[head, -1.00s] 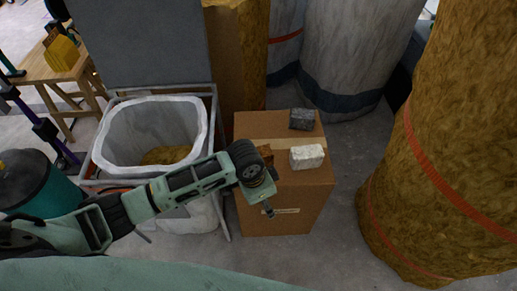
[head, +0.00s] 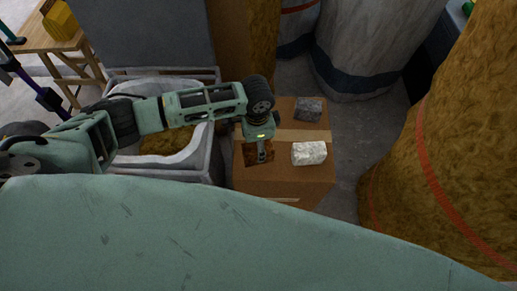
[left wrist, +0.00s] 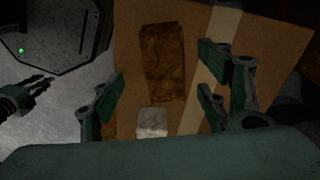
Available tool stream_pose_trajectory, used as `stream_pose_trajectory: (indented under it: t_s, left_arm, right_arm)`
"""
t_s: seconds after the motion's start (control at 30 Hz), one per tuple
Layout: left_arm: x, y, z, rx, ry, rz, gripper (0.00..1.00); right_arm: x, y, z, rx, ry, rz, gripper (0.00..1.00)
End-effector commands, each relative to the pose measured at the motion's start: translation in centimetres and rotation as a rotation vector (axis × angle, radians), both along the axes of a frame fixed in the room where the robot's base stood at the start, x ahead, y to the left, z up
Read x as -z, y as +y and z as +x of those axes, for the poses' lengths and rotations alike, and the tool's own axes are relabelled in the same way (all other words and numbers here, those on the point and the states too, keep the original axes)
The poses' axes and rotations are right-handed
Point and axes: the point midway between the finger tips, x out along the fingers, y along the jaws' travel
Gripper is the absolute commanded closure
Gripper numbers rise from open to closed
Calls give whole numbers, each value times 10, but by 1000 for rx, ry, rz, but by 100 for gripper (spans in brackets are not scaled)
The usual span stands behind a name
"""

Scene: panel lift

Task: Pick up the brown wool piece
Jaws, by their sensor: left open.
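The brown wool piece (head: 251,156) lies on top of a cardboard box, on its near left part. In the head view my left gripper (head: 259,150) is over it and hides part of it. The left wrist view shows the brown piece (left wrist: 163,65) whole, as a dark brown block. There my left gripper (left wrist: 158,92) is open, with a finger to either side of the brown piece and nothing held. What seems to be my right gripper (left wrist: 34,92) shows small and dark at the left edge of that view; its jaws are unclear.
A white wool piece (head: 309,153) and a dark grey one (head: 309,109) share the box top (head: 285,171). A lined bin (head: 188,171) stands close to the left. Large wool rolls, one brown (head: 455,130), stand right and behind.

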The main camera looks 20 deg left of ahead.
Motion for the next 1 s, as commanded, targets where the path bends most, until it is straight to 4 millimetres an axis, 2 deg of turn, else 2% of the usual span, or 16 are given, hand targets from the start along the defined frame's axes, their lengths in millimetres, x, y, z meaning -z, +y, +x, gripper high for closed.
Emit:
stream_pose_trajectory:
  t_s: [0.3, 0.6, 1.0]
  left_arm:
    - [42, 0, 5, -1, 1, 1, 31]
    - [46, 0, 5, 1, -1, 0, 32]
    - [46, 0, 5, 0, -1, 1, 67]
  right_arm:
    - [-1, 0, 1, 0, -1, 0, 79]
    - [-1, 0, 1, 0, -1, 0, 79]
    - [-1, 0, 1, 1, -1, 0, 79]
